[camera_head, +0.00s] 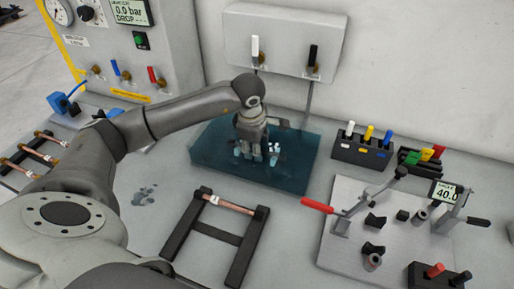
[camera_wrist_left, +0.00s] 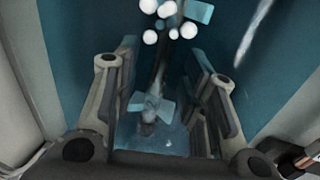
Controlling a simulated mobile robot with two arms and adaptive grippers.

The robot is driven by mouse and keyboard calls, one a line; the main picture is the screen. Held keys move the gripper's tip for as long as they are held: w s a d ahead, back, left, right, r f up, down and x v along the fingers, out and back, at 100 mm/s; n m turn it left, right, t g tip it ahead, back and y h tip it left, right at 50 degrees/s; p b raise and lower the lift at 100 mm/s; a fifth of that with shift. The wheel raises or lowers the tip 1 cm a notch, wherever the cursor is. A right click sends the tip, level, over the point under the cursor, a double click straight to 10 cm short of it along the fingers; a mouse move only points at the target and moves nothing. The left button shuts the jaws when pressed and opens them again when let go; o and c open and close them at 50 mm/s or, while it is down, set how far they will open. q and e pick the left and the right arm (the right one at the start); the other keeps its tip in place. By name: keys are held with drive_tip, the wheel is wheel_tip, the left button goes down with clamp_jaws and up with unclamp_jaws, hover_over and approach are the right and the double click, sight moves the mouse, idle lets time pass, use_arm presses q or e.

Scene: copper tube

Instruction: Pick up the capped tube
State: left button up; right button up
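My left gripper (camera_head: 254,152) points down into the blue translucent water tank (camera_head: 210,155). In the left wrist view its two fingers (camera_wrist_left: 165,85) stand apart, with a dark, slim tube-like piece (camera_wrist_left: 157,72) running lengthwise between them. This looks like the capped tube under water; its caps cannot be made out. Contact with the fingers cannot be told. Pale blue supports (camera_wrist_left: 152,106) show near its ends, and white bubbles (camera_wrist_left: 165,9) cluster near its far end. In the head view the gripper mostly hides the tube. My right gripper is not in view.
A black stand (camera_head: 240,262) holding a copper tube (camera_head: 228,204) is in front of the tank. A rack with several copper tubes (camera_head: 45,157) is at left. A clamp plate with a red-handled lever (camera_head: 317,205) and colored-handle blocks (camera_head: 362,150) are at right.

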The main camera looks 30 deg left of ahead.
use_arm(q)
clamp_jaws()
drive_tip(key=shift+r, duration=0.1)
